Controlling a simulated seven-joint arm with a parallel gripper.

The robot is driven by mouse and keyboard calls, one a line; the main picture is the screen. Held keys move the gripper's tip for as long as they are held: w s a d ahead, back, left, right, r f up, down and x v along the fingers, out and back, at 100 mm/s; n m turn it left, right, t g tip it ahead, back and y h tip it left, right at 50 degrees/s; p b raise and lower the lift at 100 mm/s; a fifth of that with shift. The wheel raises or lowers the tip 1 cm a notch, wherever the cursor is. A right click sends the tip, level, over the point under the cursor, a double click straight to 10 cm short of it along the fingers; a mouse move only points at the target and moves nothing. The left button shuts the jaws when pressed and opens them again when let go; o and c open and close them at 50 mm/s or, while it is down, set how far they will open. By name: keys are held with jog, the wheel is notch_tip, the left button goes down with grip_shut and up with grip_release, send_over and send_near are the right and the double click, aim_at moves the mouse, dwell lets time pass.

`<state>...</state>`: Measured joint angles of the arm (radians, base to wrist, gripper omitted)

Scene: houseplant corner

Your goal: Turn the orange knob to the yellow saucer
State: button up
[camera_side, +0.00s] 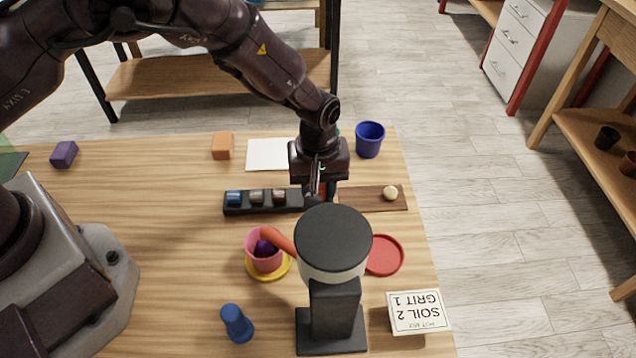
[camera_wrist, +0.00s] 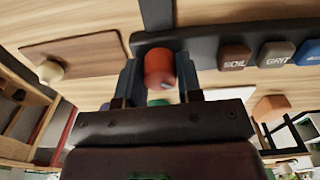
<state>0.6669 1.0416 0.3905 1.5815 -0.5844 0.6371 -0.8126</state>
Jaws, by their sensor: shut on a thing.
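The orange knob (camera_wrist: 158,66) stands at the end of a black button panel (camera_wrist: 205,47), between the two fingers of my gripper (camera_wrist: 158,76) in the wrist view. My gripper (camera_side: 320,188) is shut on it; in the side view the knob is mostly hidden by the gripper. A pale mark shows on the knob's lower right in the wrist view. The yellow saucer (camera_side: 283,271) lies under a pink cup (camera_side: 262,257) with something purple inside. The dispenser's orange spout (camera_side: 279,241) points left to this cup. A red saucer (camera_side: 385,255) lies right of the dispenser (camera_side: 333,245).
The panel's buttons include SOIL (camera_wrist: 234,57) and GRIT (camera_wrist: 276,54). A wooden board (camera_side: 372,199) with a cream ball-topped piece (camera_side: 390,193) lies right of my gripper. A blue pot (camera_side: 369,139), orange block (camera_side: 222,146), blue peg (camera_side: 236,323) and SOIL/GRIT card (camera_side: 418,312) stand around.

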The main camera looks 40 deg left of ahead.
dwell(0.3)
jog(key=o, duration=0.9)
jog(key=shift+o, duration=0.2)
jog(key=shift+r, duration=0.15)
notch_tip(320, 180, up, 13)
